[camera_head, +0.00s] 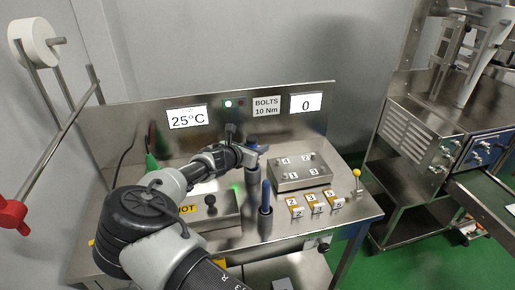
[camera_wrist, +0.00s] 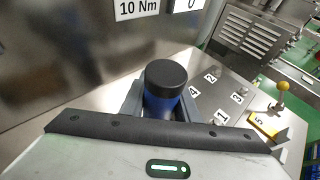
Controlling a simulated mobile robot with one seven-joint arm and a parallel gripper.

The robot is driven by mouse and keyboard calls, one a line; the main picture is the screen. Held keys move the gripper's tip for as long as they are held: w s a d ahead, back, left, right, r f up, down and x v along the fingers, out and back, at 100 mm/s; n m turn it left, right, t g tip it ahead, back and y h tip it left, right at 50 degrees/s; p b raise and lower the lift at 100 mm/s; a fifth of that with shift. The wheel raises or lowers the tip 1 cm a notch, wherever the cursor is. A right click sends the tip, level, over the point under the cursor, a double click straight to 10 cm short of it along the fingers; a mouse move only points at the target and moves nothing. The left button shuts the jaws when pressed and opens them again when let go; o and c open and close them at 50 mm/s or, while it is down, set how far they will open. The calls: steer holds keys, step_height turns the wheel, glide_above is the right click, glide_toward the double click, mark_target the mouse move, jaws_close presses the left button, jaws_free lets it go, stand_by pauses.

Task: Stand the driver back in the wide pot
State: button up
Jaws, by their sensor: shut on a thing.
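My gripper (camera_head: 255,154) is shut on a driver with a blue handle (camera_wrist: 162,103) and a black cap (camera_wrist: 166,74). In the wrist view the handle stands between the two fingers. In the head view only a little of its blue (camera_head: 252,140) shows behind the gripper. A grey steel cylinder (camera_head: 250,208), perhaps a pot, stands below my gripper. I cannot tell whether the held driver's lower end is inside it. A second blue-handled tool (camera_head: 266,192) stands upright in a steel holder (camera_head: 265,226) just in front and to the right.
A steel block (camera_head: 300,172) with numbered spots lies to the right. Several numbered yellow-and-white tags (camera_head: 315,205) stand in front of it. A yellow-knobbed lever (camera_head: 357,182) is at the right edge. A box marked HOT (camera_head: 190,209) lies left, partly behind my arm.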

steer(key=o, duration=1.1)
steer(key=shift+f, duration=0.1)
steer(key=shift+o, duration=0.2)
steer(key=shift+s+a+r, duration=0.1)
steer(key=shift+s+r, duration=0.1)
steer(key=shift+r, duration=0.05)
steer(key=v, duration=1.1)
steer(key=shift+s+p, duration=0.2)
steer(key=shift+p, duration=0.2)
steer(key=shift+a+r, duration=0.1)
steer(key=shift+a, duration=0.05)
